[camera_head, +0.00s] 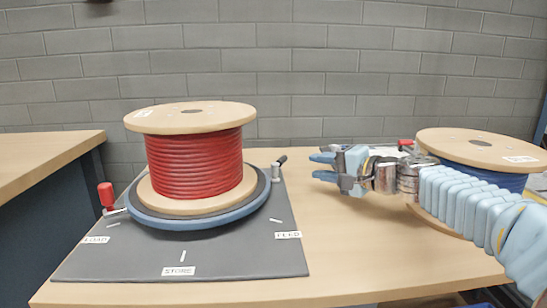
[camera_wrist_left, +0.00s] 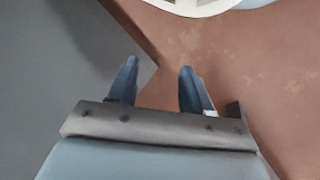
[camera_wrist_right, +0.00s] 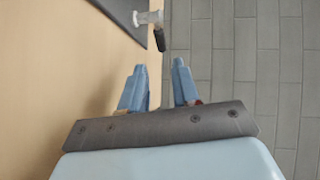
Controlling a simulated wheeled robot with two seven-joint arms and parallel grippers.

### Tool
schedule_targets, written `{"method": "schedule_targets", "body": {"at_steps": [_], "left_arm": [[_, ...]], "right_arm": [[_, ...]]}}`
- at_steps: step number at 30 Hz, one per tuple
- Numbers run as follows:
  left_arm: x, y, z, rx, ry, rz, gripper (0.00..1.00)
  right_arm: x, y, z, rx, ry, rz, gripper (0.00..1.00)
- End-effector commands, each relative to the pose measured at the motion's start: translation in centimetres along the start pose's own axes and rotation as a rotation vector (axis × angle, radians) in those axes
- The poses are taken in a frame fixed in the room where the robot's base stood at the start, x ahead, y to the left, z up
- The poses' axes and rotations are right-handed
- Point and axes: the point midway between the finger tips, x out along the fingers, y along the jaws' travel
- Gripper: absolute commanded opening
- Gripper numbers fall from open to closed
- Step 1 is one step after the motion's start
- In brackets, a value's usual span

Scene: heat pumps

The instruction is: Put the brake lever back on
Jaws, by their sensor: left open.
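A short lever with a black handle (camera_head: 282,159) sits on a silver post (camera_head: 276,172) at the right rear edge of the turntable. The right wrist view also shows the black handle (camera_wrist_right: 160,40) and silver post (camera_wrist_right: 148,18), ahead of the fingertips and apart from them. My right gripper (camera_head: 318,166) is open and empty, to the right of the lever, fingers pointing left. My left gripper (camera_wrist_left: 157,68) is open and empty in its wrist view, over a brown floor; it is outside the head view.
A red cable spool (camera_head: 200,165) stands on a blue-rimmed turntable (camera_head: 190,222) on a dark mat (camera_head: 235,262) with labels. A red-handled crank (camera_head: 106,196) is at its left. A blue spool (camera_head: 490,178) stands behind my right arm. The table (camera_head: 365,245) is clear in front of that arm.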

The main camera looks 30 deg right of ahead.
Motion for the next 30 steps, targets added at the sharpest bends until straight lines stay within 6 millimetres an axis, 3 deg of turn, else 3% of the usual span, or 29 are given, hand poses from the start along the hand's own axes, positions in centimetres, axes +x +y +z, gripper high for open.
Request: {"method": "schedule_targets", "body": {"at_steps": [12, 18, 30], "left_arm": [[-0.6, 0.4, 0.1, 0.002, -0.003, 0.003, 0.5], [-0.9, 0.6, 0.2, 0.004, -0.005, 0.004, 0.5], [-0.9, 0.7, 0.2, 0.005, -0.006, 0.005, 0.5]], "right_arm": [[8.8, -0.1, 0.1, 0.001, -0.004, 0.001, 0.3], [12.0, -0.1, 0.1, 0.0, -0.002, 0.0, 0.3], [13.2, 0.0, 0.1, 0.0, -0.001, 0.0, 0.3]]}}
